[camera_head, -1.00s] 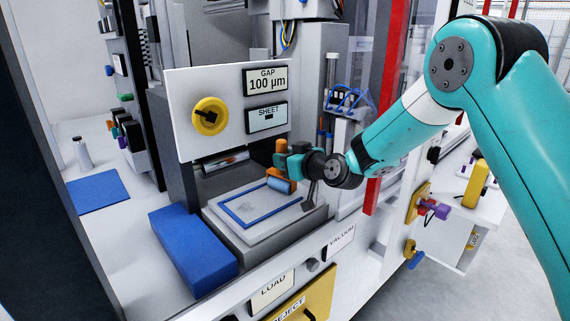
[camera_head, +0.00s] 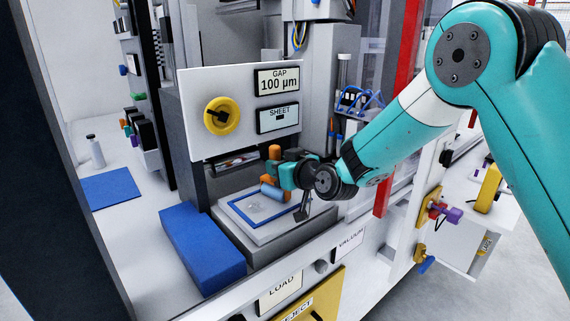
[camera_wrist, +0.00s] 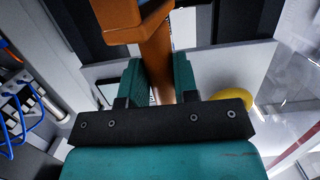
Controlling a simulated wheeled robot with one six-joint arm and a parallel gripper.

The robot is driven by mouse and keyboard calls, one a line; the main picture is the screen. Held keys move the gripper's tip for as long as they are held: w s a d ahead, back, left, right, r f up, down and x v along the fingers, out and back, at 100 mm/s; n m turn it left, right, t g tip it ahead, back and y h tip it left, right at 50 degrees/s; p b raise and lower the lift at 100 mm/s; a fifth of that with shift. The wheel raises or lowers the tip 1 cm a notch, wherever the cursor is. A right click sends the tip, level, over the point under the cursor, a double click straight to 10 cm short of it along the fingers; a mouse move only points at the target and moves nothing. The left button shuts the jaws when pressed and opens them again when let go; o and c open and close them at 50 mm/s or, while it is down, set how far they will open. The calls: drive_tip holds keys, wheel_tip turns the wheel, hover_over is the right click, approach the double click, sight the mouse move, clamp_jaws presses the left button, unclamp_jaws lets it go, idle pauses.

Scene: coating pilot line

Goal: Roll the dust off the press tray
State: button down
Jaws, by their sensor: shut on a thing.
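The press tray (camera_head: 240,224) is a pale slab with a blue rectangular frame on top, in front of the press in the head view. Dark specks show inside the frame. My gripper (camera_head: 277,172) is over the tray's back right part, shut on the orange handle of a roller. The roller's blue cylinder (camera_head: 273,192) is low at the tray's back right edge of the frame; I cannot tell if it touches. In the wrist view the orange handle (camera_wrist: 157,62) stands between the teal fingers, and the cylinder is not visible.
A blue block (camera_head: 203,250) stands left of the tray. A white panel with a yellow knob (camera_head: 222,116) and GAP and SHEET displays rises behind it. A bottle (camera_head: 95,151) and blue mat (camera_head: 110,188) lie further left.

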drive_tip(key=shift+s+a+p, duration=0.15)
drive_tip(key=shift+s+a, duration=0.55)
drive_tip(key=shift+a, duration=0.35)
drive_tip(key=shift+s+a+p, duration=0.15)
drive_tip(key=shift+s+a, duration=0.6)
drive_tip(key=shift+a, duration=0.3)
drive_tip(key=shift+s+a+p, duration=0.15)
drive_tip(key=shift+s+a, duration=0.55)
drive_tip(key=shift+a, duration=0.35)
drive_tip(key=shift+r, duration=0.1)
drive_tip(key=shift+r+p, duration=1.35)
drive_tip(key=shift+r, duration=1.2)
